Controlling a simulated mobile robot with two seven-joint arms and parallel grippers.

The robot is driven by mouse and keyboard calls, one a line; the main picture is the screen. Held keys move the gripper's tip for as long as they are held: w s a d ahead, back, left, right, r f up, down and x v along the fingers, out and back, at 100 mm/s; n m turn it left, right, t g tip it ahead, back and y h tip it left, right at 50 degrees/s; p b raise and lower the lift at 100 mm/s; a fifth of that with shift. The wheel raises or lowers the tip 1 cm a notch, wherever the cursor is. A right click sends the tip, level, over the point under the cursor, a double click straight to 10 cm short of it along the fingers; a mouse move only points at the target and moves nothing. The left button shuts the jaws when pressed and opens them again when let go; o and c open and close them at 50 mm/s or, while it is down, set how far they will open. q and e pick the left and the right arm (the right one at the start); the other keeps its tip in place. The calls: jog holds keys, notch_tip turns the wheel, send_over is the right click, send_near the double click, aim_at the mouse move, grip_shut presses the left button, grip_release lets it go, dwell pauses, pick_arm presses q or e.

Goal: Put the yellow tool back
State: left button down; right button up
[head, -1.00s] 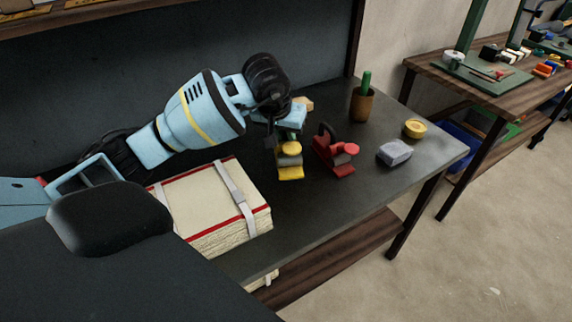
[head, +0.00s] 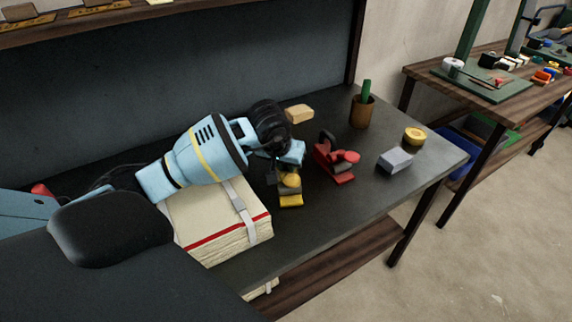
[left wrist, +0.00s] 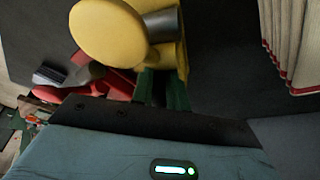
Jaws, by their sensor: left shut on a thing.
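The yellow tool (head: 290,198) has a round yellow knob and a grey middle part. It is at my left gripper (head: 285,170), just above or on the dark table. In the left wrist view the yellow tool (left wrist: 112,32) fills the top middle, with the green fingers of my left gripper (left wrist: 162,88) closed on it. Whether its base touches the table I cannot tell. A similar red tool (head: 336,160) sits on the table to its right. My right gripper is not in view.
A strapped stack of paper (head: 215,225) lies left of the yellow tool. A wooden block (head: 299,114), a brown cup (head: 362,111), a grey block (head: 395,160) and a yellow round tin (head: 414,135) stand on the table (head: 330,215). A shelf (head: 130,25) runs above. The table front is clear.

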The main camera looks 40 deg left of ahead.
pick_arm(q)
jog(key=shift+w, duration=0.1)
jog(key=c, duration=1.8)
grip_release()
jog(key=shift+f, duration=0.1)
jog(key=o, duration=0.4)
jog(key=shift+o, duration=0.2)
jog(key=shift+s+r, duration=0.2)
jog(key=shift+r, duration=0.4)
jog(key=v, duration=1.1)
